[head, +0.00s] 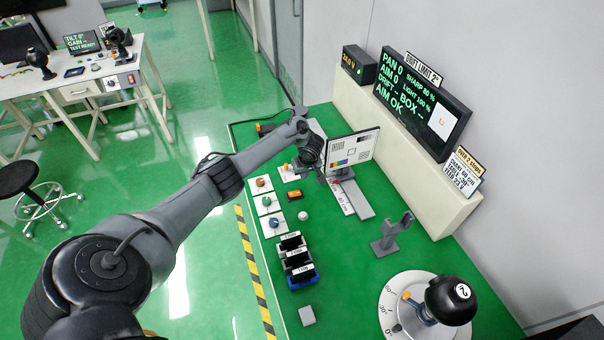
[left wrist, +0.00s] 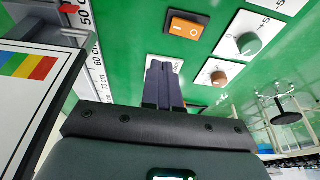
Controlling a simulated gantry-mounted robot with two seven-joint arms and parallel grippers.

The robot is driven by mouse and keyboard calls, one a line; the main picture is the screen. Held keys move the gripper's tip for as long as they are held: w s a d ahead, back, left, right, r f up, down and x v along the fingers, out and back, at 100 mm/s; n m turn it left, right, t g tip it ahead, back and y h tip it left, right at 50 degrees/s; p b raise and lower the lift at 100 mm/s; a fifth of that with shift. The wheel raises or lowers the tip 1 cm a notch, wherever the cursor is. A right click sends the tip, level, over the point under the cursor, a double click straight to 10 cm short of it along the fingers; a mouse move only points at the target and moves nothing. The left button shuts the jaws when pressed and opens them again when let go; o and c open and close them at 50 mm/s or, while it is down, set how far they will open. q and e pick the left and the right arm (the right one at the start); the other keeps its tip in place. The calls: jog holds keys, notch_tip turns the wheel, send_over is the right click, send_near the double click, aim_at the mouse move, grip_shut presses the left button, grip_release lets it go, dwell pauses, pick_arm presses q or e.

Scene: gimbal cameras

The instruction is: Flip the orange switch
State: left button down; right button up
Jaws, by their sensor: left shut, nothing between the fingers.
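The orange switch (left wrist: 185,26) is a rocker in a dark frame on the green bench, marked I and O. It also shows in the head view (head: 294,196), beside the column of white knob plates. Which side of it is pressed I cannot tell. My left gripper (left wrist: 165,66) is shut and empty; its fingertips appear below the switch in the left wrist view, apart from it. In the head view the left gripper (head: 312,158) is by the test chart, above and right of the switch, its fingertips partly hidden. My right gripper is not in view.
Knobs on white plates (left wrist: 244,44) lie beside the switch. A test chart (head: 352,150) stands on a rail with a centimetre scale (left wrist: 97,70). Monitors (head: 422,103) stand along the wall.

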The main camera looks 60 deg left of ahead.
pick_arm(q)
jog(key=p+v, duration=0.2)
jog(key=v, duration=0.5)
jog(key=shift+w, duration=0.5)
jog(key=shift+d+r, duration=0.1)
jog(key=shift+d, duration=0.1)
